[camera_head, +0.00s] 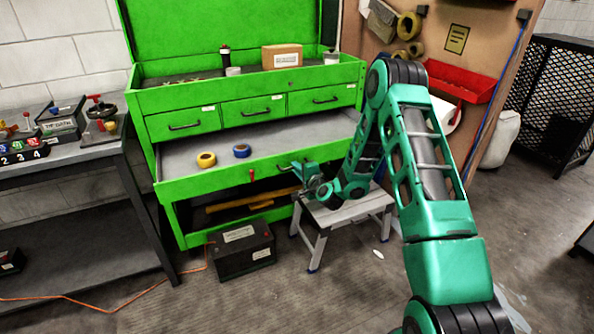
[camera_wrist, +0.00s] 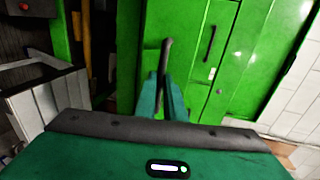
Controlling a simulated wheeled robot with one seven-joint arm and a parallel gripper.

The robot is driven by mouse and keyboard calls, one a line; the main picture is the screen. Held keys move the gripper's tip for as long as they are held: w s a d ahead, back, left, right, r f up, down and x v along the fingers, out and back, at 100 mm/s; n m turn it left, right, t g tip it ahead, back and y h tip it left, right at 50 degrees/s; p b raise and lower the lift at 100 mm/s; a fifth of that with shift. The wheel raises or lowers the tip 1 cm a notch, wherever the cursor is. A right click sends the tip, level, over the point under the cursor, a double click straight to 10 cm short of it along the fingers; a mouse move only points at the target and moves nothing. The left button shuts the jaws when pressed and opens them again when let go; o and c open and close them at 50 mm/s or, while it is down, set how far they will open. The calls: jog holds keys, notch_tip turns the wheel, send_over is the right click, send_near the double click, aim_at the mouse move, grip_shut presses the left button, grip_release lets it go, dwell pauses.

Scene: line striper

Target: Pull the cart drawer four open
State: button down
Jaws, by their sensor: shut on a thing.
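The green tool cart (camera_head: 150,95) stands at the centre left in the head view. Its wide lower drawer (camera_head: 215,185) is pulled out, showing a grey floor with an orange tape roll (camera_head: 206,159) and a blue tape roll (camera_head: 242,150). I take this to be drawer four. My gripper (camera_head: 302,170) is at the right part of this drawer's front. In the wrist view my gripper (camera_wrist: 164,97) is shut on the dark bar handle (camera_wrist: 166,55), which sticks up between the fingers. The fingers hide part of the handle.
A grey step stool (camera_head: 345,211) stands below my gripper. A black battery (camera_head: 243,250) is on the floor before the cart. A workbench (camera_head: 80,160) is at the left. An orange cord (camera_head: 100,306) crosses the floor. The floor is fairly clear at the front centre.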

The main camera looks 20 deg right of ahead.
jog(key=c, duration=1.9)
grip_release()
jog(key=shift+f, duration=0.1)
jog(key=shift+o, duration=0.2)
jog(key=a+v, duration=0.1)
jog(key=v, duration=0.9)
jog(key=shift+s+d, duration=0.15)
jog(key=shift+d, duration=0.35)
